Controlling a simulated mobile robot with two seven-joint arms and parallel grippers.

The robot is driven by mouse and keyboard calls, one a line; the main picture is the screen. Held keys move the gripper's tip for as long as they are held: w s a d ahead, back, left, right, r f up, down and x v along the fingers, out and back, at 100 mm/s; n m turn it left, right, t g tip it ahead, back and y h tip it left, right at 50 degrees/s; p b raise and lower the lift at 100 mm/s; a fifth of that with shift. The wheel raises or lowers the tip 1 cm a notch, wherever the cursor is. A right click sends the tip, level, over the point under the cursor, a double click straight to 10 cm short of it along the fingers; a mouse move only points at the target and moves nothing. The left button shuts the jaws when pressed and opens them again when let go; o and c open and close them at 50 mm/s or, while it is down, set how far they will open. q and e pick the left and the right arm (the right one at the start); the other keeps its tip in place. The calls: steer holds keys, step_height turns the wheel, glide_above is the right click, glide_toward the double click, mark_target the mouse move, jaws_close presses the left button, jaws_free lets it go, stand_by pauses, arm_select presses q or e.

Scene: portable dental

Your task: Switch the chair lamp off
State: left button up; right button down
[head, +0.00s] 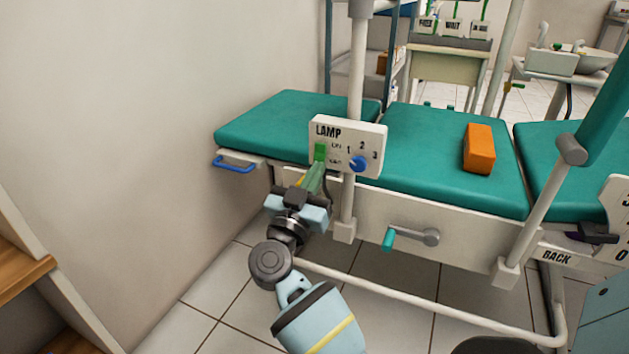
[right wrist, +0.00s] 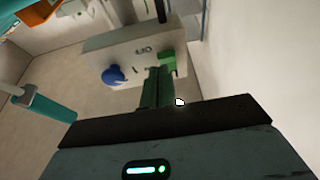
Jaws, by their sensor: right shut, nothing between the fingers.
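The chair lamp's white control box (head: 349,133), marked LAMP, is fixed on the upright post of the dental chair in the head view. It has a green rocker or lever switch (head: 320,152) beside ON lettering, and a blue knob (head: 359,163) with marks 1, 2, 3. My right gripper (head: 317,172) is shut and empty just below the green switch; I cannot tell whether it touches. In the right wrist view the box (right wrist: 125,52) shows with the blue knob (right wrist: 113,75) and the green switch (right wrist: 168,57), close beyond the fingertips (right wrist: 158,80). My left gripper does not show.
An orange block (head: 479,149) lies on the teal chair seat (head: 430,150). A teal-handled crank (head: 410,237) sticks out below the seat. A blue handle (head: 234,165) is at the chair's left end. A wall and a wooden shelf (head: 22,262) stand on the left.

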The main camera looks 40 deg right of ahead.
steer(key=shift+w+d, duration=0.1)
steer(key=shift+d, duration=0.15)
stand_by(0.3)
